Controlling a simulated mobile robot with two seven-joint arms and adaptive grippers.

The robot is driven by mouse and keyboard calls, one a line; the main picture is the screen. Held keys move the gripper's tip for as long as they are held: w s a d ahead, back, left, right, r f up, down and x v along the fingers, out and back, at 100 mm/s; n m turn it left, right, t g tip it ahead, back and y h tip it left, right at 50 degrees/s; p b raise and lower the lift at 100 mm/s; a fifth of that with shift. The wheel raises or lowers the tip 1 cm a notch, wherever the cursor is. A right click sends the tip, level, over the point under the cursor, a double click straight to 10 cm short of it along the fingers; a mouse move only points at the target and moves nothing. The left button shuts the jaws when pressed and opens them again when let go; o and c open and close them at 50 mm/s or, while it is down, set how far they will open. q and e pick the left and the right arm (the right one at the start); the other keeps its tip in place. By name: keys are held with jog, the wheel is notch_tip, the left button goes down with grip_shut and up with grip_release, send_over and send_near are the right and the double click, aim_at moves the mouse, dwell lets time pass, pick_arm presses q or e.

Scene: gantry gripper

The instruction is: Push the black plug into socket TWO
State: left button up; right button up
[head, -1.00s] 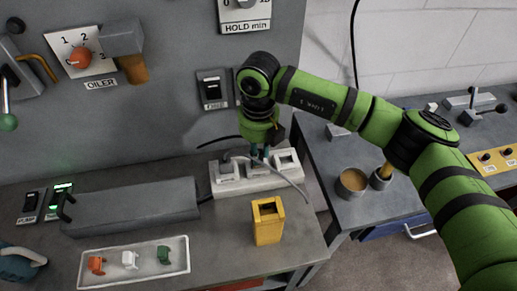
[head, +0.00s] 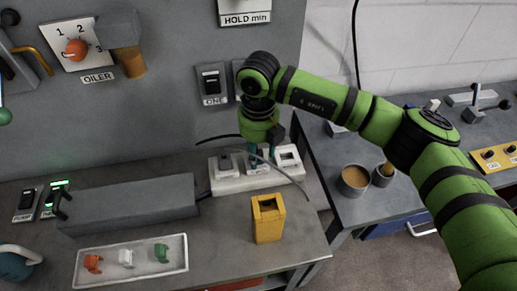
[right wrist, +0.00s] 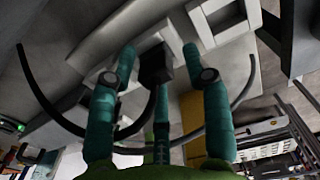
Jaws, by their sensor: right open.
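The white socket strip (head: 230,186) lies on the grey bench, with several square sockets in a row. My right gripper (head: 262,148) points down over its middle. In the right wrist view the black plug (right wrist: 155,66) sits between the spread green fingers of my right gripper (right wrist: 160,60), at a middle socket of the strip (right wrist: 100,45). The fingers stand apart from the plug's sides. How deep the plug sits is hidden. A dark cable (right wrist: 40,100) curves around below it. In the head view the gripper hides the plug. My left gripper is not in view.
A yellow open box (head: 268,222) stands in front of the strip. A long grey box (head: 130,207) and a white tray (head: 90,280) with coloured pieces lie to the left. The control panel (head: 170,110) rises behind. A gap separates the bench from the right-hand table.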

aim_at(258, 152)
jog(key=shift+r, duration=0.1)
notch_tip(258, 152, up, 12)
dwell(0.4)
dwell(0.4)
